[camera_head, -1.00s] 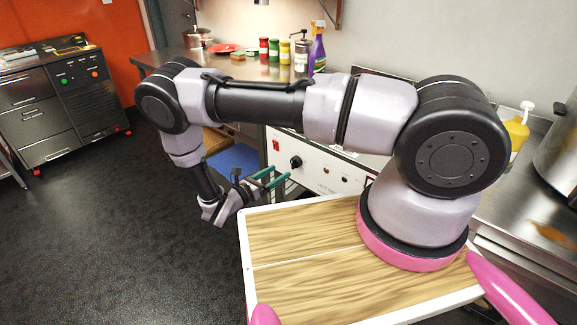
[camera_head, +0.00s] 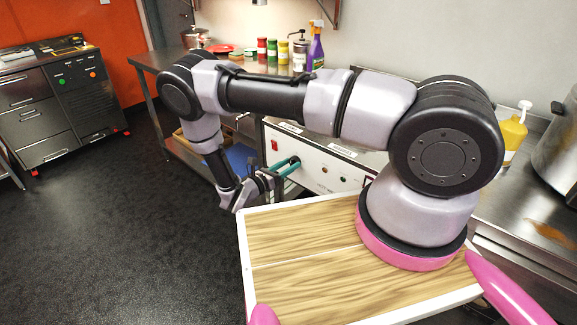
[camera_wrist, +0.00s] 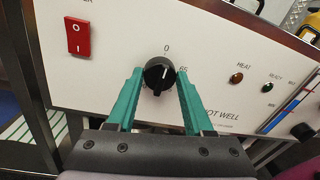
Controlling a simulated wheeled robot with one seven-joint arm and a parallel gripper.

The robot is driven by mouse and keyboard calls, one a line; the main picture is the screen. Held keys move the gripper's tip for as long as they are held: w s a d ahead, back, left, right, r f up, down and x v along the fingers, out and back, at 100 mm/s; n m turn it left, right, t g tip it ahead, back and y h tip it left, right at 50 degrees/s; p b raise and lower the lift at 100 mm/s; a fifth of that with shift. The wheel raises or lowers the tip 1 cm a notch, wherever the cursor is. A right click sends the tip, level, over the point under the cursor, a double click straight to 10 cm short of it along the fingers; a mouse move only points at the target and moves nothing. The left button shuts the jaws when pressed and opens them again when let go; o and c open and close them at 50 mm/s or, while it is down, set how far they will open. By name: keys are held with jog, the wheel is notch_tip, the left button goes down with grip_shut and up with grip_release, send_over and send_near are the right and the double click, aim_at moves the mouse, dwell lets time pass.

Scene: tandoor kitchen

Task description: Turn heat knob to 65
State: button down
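The black round heat knob (camera_wrist: 159,75) is on the white control panel in the wrist view. In the head view my gripper (camera_head: 293,165) is at the panel's left part and hides the knob.
A red rocker switch (camera_wrist: 78,36) is left of the knob. Indicator lamps (camera_wrist: 237,77) and another dark knob (camera_wrist: 303,131) are to the right. The white panel (camera_head: 312,178) is under the steel counter. Bottles and jars (camera_head: 273,50) stand on the counter behind.

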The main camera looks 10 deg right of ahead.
jog(key=shift+m, duration=0.3)
jog(key=m, duration=0.6)
jog(key=shift+r, duration=0.1)
jog(key=m, duration=0.3)
jog(key=m+y, duration=0.1)
jog(key=m, duration=0.2)
jog(key=shift+s+d+m, duration=0.15)
jog(key=shift+m, duration=0.15)
dwell(0.5)
jog(key=shift+c, duration=1.4)
grip_release()
jog(key=v, duration=1)
jog(key=shift+s+a, duration=0.25)
jog(key=shift+a, duration=0.05)
